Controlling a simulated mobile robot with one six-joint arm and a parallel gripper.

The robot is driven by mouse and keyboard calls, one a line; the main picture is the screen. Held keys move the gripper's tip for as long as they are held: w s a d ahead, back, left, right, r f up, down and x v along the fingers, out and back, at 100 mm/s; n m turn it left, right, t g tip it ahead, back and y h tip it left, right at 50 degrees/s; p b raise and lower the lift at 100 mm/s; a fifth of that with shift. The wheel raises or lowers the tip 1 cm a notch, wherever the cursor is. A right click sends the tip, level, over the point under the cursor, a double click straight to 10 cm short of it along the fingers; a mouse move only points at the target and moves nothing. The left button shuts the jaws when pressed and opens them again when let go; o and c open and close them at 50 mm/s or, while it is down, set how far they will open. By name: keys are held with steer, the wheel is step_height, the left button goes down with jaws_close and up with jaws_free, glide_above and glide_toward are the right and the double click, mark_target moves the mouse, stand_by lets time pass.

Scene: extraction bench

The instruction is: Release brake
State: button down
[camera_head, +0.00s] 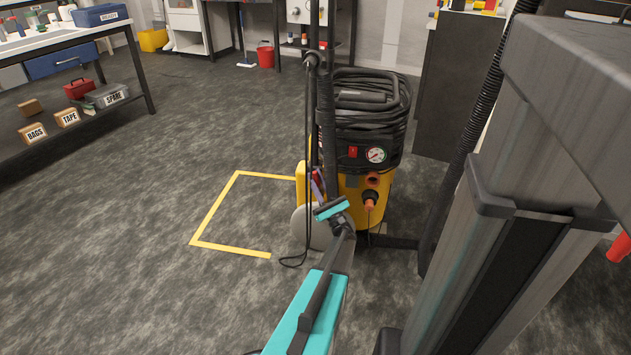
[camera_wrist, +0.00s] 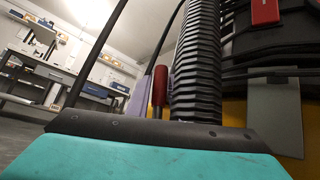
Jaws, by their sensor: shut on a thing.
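The wet extraction machine (camera_head: 345,190) has a yellow body, a black top wound with hose and a grey wheel at its left side. A red-handled lever (camera_head: 317,184), which looks like the brake, stands at its left side by that wheel. It also shows in the wrist view (camera_wrist: 159,88), upright left of a ribbed black hose, with a pale lilac piece beside it. My gripper (camera_head: 322,199) is at this lever and shut on it. The teal and black wrist body hides the lower lever and the fingertips' contact.
A yellow floor outline (camera_head: 215,215) lies left of the machine, with open carpet around it. A loop of black cable (camera_head: 293,262) hangs by the wheel. A bench (camera_head: 150,85) with labelled boxes stands at left. A dark cabinet (camera_head: 440,100) is behind right.

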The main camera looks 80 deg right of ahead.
steer(key=c, duration=1.8)
jaws_free()
steer(key=shift+c, duration=0.2)
steer(key=shift+s, duration=0.1)
steer(key=p+v, duration=0.3)
steer(key=v, duration=1)
steer(key=shift+s+a+f+p, duration=0.15)
steer(key=shift+a+f+p, duration=0.05)
steer(key=shift+f+p, duration=0.15)
